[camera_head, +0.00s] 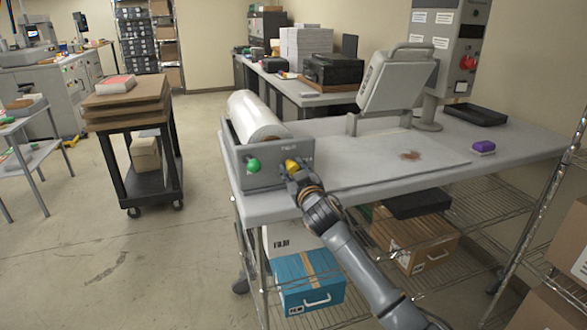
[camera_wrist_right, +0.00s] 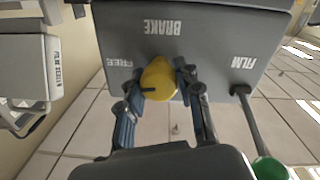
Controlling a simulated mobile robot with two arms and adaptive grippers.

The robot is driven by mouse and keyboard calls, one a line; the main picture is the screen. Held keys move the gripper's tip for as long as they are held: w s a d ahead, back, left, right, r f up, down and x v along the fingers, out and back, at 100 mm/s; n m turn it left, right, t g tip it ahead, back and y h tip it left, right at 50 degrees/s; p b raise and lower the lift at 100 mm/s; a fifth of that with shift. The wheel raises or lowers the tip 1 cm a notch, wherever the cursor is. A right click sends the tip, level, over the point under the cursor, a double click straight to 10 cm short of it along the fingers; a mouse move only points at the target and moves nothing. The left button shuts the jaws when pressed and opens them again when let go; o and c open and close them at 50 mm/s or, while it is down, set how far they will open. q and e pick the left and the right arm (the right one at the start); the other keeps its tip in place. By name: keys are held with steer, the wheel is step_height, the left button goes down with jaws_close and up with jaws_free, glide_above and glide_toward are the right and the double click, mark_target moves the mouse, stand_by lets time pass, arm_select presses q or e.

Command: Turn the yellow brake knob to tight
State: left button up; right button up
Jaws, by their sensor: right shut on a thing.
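The yellow brake knob (camera_head: 291,165) sticks out of the front of the grey film-roll stand at the near left of the table. In the right wrist view the yellow knob (camera_wrist_right: 159,79) sits between the two fingers of my right gripper (camera_wrist_right: 156,90), which is shut on it. A dark line on the knob points left in that view, on the side of the word FREE (camera_wrist_right: 118,63). The word BRAKE (camera_wrist_right: 163,27) is on the panel above the knob. I see no word for tight. My right gripper (camera_head: 295,177) partly covers the knob in the head view. My left gripper is not in view.
A green knob (camera_head: 253,165) is left of the yellow one, with a white film roll (camera_head: 256,117) behind. A cart (camera_head: 130,183) stands left.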

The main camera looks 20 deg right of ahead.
steer(key=n+p, duration=0.1)
steer(key=n, duration=0.3)
steer(key=shift+n, duration=0.3)
steer(key=n, duration=0.3)
steer(key=shift+n+p, duration=0.4)
steer(key=n+p, duration=0.1)
steer(key=n, duration=0.3)
steer(key=shift+a+f+n+y+p, duration=0.1)
steer(key=shift+n+y+p, duration=0.3)
steer(key=shift+n, duration=1.5)
steer(key=o, duration=1.2)
steer(key=shift+c, duration=0.2)
steer(key=shift+s, duration=0.1)
